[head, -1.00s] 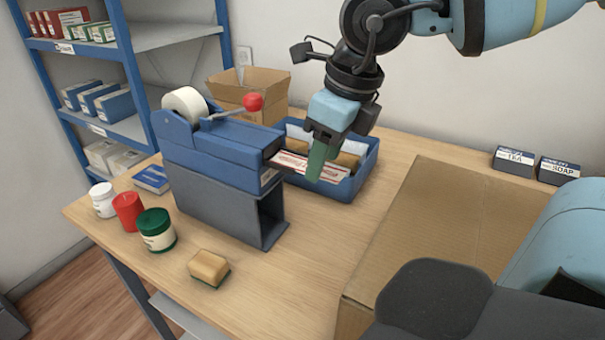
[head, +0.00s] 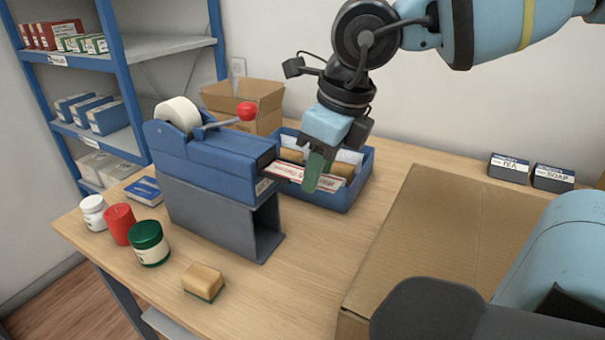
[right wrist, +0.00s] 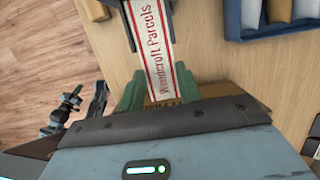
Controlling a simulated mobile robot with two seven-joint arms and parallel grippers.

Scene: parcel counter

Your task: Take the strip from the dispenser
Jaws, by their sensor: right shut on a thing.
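The blue tape dispenser (head: 215,160) stands on a grey stand on the counter, with a white roll (head: 178,113) and a red-knobbed lever on top. A white strip with red print (head: 290,172) sticks out of its right end. My right gripper (head: 314,174) has its green fingers shut on the strip. In the right wrist view the strip (right wrist: 155,45), printed "Woodcroft Parcels", runs between the green fingers (right wrist: 158,88) and up to the dispenser's mouth, still joined there as far as I can see. My left gripper is not in the head view.
A blue bin (head: 338,197) with packets stands behind the strip. A large cardboard box (head: 430,240) fills the counter's right. A sponge (head: 203,281), jars (head: 149,245) and an open carton (head: 245,98) stand around the dispenser. Tea and soap boxes (head: 553,178) lie at the back right.

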